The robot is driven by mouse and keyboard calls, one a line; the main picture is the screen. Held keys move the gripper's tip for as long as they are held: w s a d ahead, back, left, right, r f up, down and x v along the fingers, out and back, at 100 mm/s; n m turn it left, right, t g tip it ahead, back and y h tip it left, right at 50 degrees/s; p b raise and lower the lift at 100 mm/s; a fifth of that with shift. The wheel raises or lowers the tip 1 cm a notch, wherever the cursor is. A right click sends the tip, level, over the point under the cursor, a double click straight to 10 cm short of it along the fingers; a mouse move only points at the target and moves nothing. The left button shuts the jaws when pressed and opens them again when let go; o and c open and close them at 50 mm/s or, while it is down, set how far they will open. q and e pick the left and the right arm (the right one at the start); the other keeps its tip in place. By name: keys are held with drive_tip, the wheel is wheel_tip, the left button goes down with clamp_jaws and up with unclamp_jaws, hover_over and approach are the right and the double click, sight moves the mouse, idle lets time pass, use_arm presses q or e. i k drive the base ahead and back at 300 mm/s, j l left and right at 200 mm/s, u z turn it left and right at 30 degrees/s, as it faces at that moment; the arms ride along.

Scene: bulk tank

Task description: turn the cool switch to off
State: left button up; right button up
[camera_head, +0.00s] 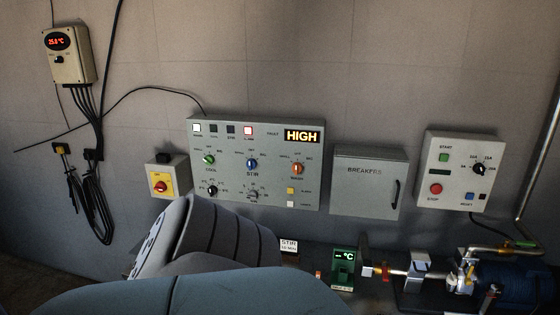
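The cool switch (208,159) is a round green knob at the upper left of the grey control panel (256,198), with the label COOL below it. Small position labels sit around it. The knob is too small to tell clearly which label its pointer faces. To its right are the blue STIR knob (252,164) and an orange-red WASH knob (297,168). Neither of my grippers is in view, so I cannot see whether they are open or shut.
Large grey rounded bodies, probably my arm links, fill the bottom left and reach near the panel's lower edge. A yellow-faced box with a red knob (161,186) is left of the panel. The BREAKERS box (367,185) and a start/stop box (459,170) are right.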

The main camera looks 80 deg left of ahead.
sight(209, 160)
drive_tip(key=u, duration=2.75)
drive_tip(key=i+j+z, duration=0.1)
drive_tip(key=i+j, duration=0.15)
drive_tip(key=i+j+z, duration=0.15)
drive_tip(key=j, duration=0.3)
drive_tip(key=i+j+z, duration=0.1)
drive_tip(key=i+j, duration=0.2)
drive_tip(key=i+j+z, duration=0.15)
drive_tip(key=j, duration=0.4)
drive_tip(key=i, duration=0.05)
